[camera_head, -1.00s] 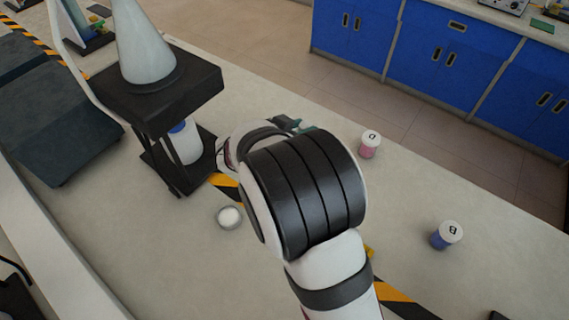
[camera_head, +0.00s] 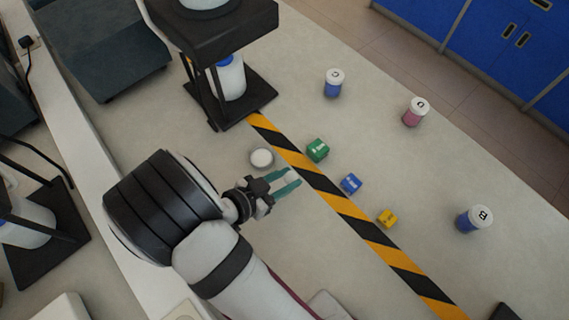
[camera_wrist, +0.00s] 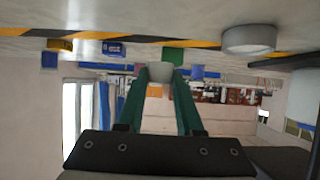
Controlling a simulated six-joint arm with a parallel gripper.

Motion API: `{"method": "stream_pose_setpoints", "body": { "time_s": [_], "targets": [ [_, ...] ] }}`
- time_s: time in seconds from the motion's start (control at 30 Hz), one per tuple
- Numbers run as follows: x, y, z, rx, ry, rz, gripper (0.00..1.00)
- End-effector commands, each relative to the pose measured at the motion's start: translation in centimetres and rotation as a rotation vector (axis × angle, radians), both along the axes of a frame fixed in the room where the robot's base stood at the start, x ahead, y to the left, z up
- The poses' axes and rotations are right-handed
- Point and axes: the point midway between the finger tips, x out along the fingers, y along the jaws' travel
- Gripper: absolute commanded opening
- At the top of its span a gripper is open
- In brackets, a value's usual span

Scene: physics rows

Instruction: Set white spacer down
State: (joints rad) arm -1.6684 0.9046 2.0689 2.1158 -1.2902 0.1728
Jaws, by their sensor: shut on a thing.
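The white spacer (camera_wrist: 160,73) is a small pale piece held between the tips of my green fingers in the wrist view. My gripper (camera_head: 289,181) is shut on it in the head view, near the left edge of the striped tape; there the spacer (camera_head: 290,176) shows only as a small pale patch. The wrist view is upside down, with the tabletop along its top. I cannot tell whether the spacer touches the table.
A round white-topped dish (camera_head: 261,158) stands close behind my gripper. Green (camera_head: 318,150), blue (camera_head: 351,183) and yellow (camera_head: 387,219) blocks lie along the striped tape (camera_head: 345,205). Lidded jars (camera_head: 415,112) stand beyond. A black stand (camera_head: 225,95) is at upper left.

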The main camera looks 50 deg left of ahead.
Motion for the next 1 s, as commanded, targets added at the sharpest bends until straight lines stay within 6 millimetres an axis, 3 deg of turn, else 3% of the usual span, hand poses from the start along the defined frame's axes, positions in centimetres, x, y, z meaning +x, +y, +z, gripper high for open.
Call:
{"method": "stream_pose_setpoints", "body": {
  "time_s": [0.27,0.6,0.63,0.7,0.77,1.0],
  "targets": [
    [-0.5,0.6,-4.3,-0.002,0.001,0.000,0.00],
    [-0.4,0.6,-4.8,0.000,0.002,-0.001,0.00],
    [-0.4,0.6,-4.7,0.000,0.002,-0.001,0.41],
    [-0.4,0.6,-4.7,0.000,0.002,-0.001,0.53],
    [-0.4,0.6,-4.7,0.000,0.002,-0.001,0.64],
    [-0.4,0.6,-4.7,0.000,0.002,-0.001,0.65]
  ]
}}
